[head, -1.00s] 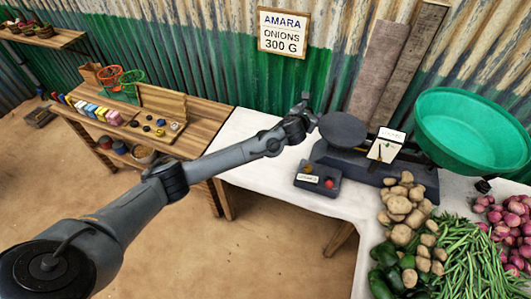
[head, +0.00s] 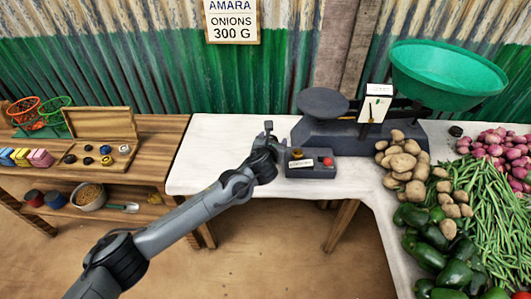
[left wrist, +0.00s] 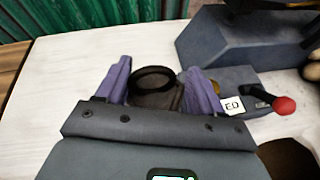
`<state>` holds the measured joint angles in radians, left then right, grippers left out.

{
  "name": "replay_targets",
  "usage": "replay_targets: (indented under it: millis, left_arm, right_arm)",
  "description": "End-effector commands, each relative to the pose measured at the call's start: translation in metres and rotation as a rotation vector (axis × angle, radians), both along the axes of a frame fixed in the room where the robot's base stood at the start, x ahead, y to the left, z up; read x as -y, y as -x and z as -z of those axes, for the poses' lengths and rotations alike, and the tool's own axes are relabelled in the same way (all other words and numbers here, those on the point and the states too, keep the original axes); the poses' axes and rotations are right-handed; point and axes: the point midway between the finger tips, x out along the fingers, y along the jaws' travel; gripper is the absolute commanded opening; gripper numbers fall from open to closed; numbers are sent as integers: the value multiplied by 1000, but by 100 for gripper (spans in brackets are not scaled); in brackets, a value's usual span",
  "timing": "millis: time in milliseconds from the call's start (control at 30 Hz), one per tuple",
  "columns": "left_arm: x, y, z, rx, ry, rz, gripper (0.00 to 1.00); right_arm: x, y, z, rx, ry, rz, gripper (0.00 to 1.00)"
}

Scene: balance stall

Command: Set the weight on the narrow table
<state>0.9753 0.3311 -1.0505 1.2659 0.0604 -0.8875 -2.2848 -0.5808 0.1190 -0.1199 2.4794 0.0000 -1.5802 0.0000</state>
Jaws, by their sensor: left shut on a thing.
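My left gripper (head: 268,128) is over the white table (head: 215,143), left of the small grey box with the red knob. In the left wrist view its two purple fingers (left wrist: 160,88) are shut on a dark weight (left wrist: 155,100) with a black ring-like top. The white tabletop shows around the fingers; whether the weight touches it I cannot tell. In the head view the weight is too small to make out clearly. The scale (head: 345,133) with its round dark pan (head: 323,101) stands behind and to the right. My right gripper is not in view.
The grey box (head: 311,163) is close to the gripper's right. A wooden bench (head: 160,145) at left holds a tray (head: 97,155) of small discs. Potatoes (head: 405,160), beans and peppers fill the right side. The white table's left end is clear.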

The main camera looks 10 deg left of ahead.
Motion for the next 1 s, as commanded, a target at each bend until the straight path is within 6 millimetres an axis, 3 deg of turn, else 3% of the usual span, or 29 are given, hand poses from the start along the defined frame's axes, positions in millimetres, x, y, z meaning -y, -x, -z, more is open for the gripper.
replay_targets:
  millis: [267,700,1000]
  left_arm:
    - [-24,-4,10,6,2,-4,0]
    - [-97,-6,54,8,2,-4,0]
    - [-117,-7,64,9,1,-2,0]
  right_arm:
    - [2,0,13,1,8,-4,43]
    - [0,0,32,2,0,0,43]
    - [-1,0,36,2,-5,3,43]
